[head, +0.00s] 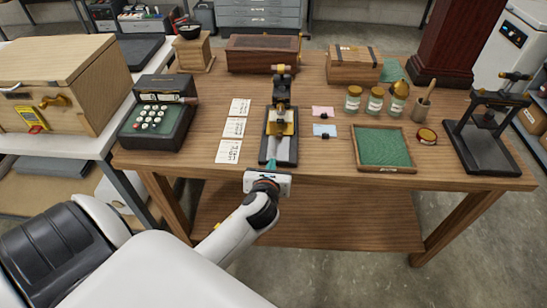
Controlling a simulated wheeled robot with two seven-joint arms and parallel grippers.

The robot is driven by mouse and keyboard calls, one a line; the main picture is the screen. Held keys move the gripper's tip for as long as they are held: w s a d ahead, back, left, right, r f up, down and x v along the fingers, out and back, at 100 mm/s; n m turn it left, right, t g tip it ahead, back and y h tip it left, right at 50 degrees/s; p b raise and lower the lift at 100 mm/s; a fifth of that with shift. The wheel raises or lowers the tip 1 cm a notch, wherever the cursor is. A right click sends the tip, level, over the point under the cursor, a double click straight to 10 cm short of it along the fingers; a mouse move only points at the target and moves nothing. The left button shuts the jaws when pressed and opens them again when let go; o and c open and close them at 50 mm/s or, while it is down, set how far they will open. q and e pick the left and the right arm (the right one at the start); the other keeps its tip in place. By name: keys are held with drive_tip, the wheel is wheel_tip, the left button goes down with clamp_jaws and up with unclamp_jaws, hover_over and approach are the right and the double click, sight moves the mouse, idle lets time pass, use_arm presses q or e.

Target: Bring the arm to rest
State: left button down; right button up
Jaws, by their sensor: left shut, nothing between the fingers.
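My left arm reaches in from the lower left of the head view. My left gripper (270,164) is at the front edge of the wooden table (335,185), just before the base of a black and brass press-like device (280,122). The fingers are small and mostly hidden behind the white wrist plate; they look shut, with nothing seen held. I cannot tell whether they touch the device's base. My right gripper is not in view.
Three white cards (235,127) lie left of the device, beside a dark cash register (158,115). A green-lined tray (383,147), several jars (375,102) and a black press (485,130) stand to the right. Floor shows at the lower right.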

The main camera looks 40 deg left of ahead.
use_arm(q)
drive_tip(key=s+d+f+n+g+h, duration=0.1)
drive_tip(key=s+d+f+n+g, duration=0.2)
drive_tip(key=f, duration=0.7)
drive_tip(key=s+f+n+g+h, duration=0.15)
drive_tip(key=s+f+n, duration=0.25)
drive_tip(key=f, duration=0.5)
drive_tip(key=s+d+f+n+g+h, duration=0.1)
drive_tip(key=s+d+f+n+h, duration=0.2)
drive_tip(key=f, duration=0.7)
drive_tip(key=s+f+n+g, duration=0.2)
drive_tip(key=s+f+n, duration=0.3)
drive_tip(key=s, duration=0.5)
drive_tip(key=s+d+f+n+g, duration=0.1)
drive_tip(key=s+f+n+g, duration=0.1)
drive_tip(key=s+f+n, duration=0.4)
drive_tip(key=s+d+f+n+g+h, duration=0.1)
drive_tip(key=s+f+n, duration=0.5)
drive_tip(key=s, duration=0.8)
drive_tip(key=shift+f+n+g, duration=0.25)
drive_tip(key=shift+n+g, duration=0.2)
drive_tip(key=shift+n, duration=0.05)
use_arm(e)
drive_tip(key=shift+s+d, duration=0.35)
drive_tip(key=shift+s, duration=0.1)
use_arm(q)
drive_tip(key=shift+w, duration=0.15)
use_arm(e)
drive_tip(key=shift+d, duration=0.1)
